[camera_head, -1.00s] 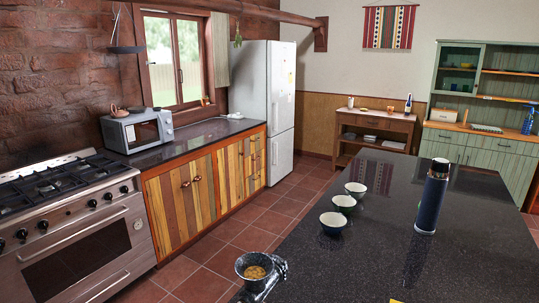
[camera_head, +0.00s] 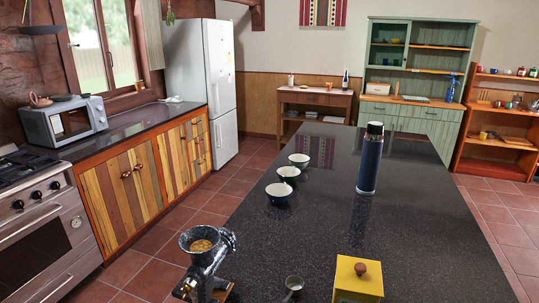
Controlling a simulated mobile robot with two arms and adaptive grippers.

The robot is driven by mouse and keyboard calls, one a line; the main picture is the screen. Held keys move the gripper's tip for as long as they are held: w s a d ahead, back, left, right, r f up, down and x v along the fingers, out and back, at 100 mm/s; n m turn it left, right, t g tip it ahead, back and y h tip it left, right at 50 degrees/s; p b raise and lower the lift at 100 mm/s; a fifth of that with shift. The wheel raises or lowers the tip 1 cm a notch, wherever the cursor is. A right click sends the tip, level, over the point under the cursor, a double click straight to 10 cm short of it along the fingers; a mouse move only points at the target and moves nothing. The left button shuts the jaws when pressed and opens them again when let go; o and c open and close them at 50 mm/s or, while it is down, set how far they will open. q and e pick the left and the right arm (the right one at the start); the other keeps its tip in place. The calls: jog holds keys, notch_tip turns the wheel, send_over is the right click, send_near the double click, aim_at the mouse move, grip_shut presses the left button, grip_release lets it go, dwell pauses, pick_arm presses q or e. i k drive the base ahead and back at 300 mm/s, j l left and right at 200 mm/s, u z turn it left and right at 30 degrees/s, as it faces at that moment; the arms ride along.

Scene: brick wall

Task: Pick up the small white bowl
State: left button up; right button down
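Three small bowls with pale insides and dark outsides stand in a row on the dark speckled countertop (camera_head: 330,225), left of its middle. The nearest bowl (camera_head: 279,193) looks dark blue outside, the middle bowl (camera_head: 288,174) sits just behind it, and the far bowl (camera_head: 299,160) is furthest back. All three look upright. I cannot tell which of them is the small white bowl. Neither of my grippers shows in this view.
A dark bottle (camera_head: 370,160) stands right of the bowls. A metal grinder (camera_head: 205,258), a small ladle or cup (camera_head: 293,284) and a yellow box with a knob (camera_head: 358,280) sit at the near edge. The counter's right side is clear.

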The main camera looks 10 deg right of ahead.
aim_at(299, 160)
jog(key=i+j+u, duration=0.35)
jog(key=j, duration=0.2)
jog(key=i+j+u, duration=0.6)
jog(key=i+j, duration=0.15)
jog(key=i+j+u, duration=0.2)
jog(key=i, duration=0.35)
jog(key=i+l+z, duration=0.1)
jog(key=i+z, duration=0.5)
jog(key=z, duration=0.2)
jog(key=i+z, duration=0.35)
jog(key=i+j+z, duration=0.2)
jog(key=z, duration=0.2)
